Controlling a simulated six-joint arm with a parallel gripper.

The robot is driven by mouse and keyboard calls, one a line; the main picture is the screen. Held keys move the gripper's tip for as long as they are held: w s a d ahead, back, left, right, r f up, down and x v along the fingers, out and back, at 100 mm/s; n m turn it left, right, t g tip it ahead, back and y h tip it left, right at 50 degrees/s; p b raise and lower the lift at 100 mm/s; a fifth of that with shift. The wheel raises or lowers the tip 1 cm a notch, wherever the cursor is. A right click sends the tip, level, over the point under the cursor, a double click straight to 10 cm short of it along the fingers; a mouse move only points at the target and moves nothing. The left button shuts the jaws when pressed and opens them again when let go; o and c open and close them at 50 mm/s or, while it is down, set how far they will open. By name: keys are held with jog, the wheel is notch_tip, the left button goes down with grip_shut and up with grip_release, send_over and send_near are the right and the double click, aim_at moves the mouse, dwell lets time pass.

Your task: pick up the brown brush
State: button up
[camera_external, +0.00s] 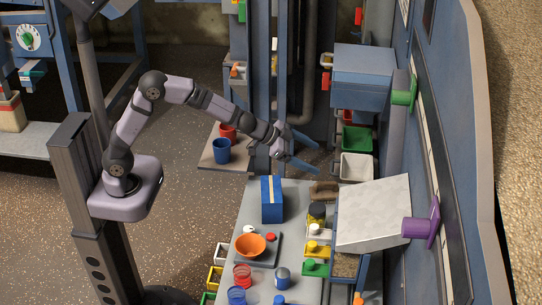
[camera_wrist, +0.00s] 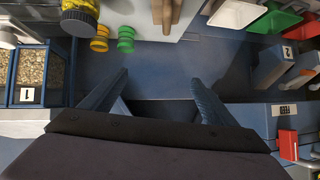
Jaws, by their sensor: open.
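The brown brush (camera_external: 323,189) lies at the far end of the grey work table, beside the black and yellow jar (camera_external: 317,212). In the wrist view a brown piece that looks like the brush (camera_wrist: 163,12) shows at the top edge, cut off by the frame. My gripper (camera_external: 318,160) is open and empty, above and beyond the brush, past the table's far edge. In the wrist view its two blue fingers (camera_wrist: 160,76) are spread, with nothing between them, and the brush lies ahead of them, apart.
A blue box (camera_external: 272,200) stands on the table (camera_external: 252,207) left of the brush. A tilted pale panel (camera_external: 374,214) stands to the right. White (camera_external: 356,167) and green (camera_external: 357,139) bins are at the far right. Red and blue cups stand on a side shelf (camera_external: 222,163).

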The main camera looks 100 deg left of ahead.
aim_at(333, 188)
jog(key=w+a+f+m+t+h+b, duration=0.1)
jog(key=w, duration=0.1)
jog(key=w+a+f+m+h+b, duration=0.1)
jog(key=w, duration=0.2)
jog(key=w+a+f+t+h+b, duration=0.1)
jog(key=w+b, duration=0.1)
jog(key=w, duration=0.1)
jog(key=shift+a+f+m+t+h, duration=0.2)
jog(key=shift+a+m+t+h, duration=0.1)
jog(key=shift+m+h, duration=0.1)
jog(key=f+h, duration=0.1)
jog(key=f+m+h+b, duration=0.1)
jog(key=f, duration=0.2)
jog(key=shift+s+a+f+m+g+h+b, duration=0.1)
jog(key=shift+s+a+m+g+h+b, duration=0.2)
jog(key=shift+a+m+g+h, duration=0.1)
jog(key=shift+s+f+h, duration=0.25)
jog(key=shift+f+h, duration=0.05)
jog(key=shift+f, duration=2.35)
notch_tip(333, 188, down, 2)
jog(key=shift+f+b, duration=0.15)
jog(key=shift+b, duration=0.15)
jog(key=shift+x, duration=0.85)
jog(key=shift+w+d+f, duration=0.2)
jog(key=shift+w+f, duration=0.25)
jog(key=shift+w, duration=0.1)
jog(key=shift+c, duration=0.7)
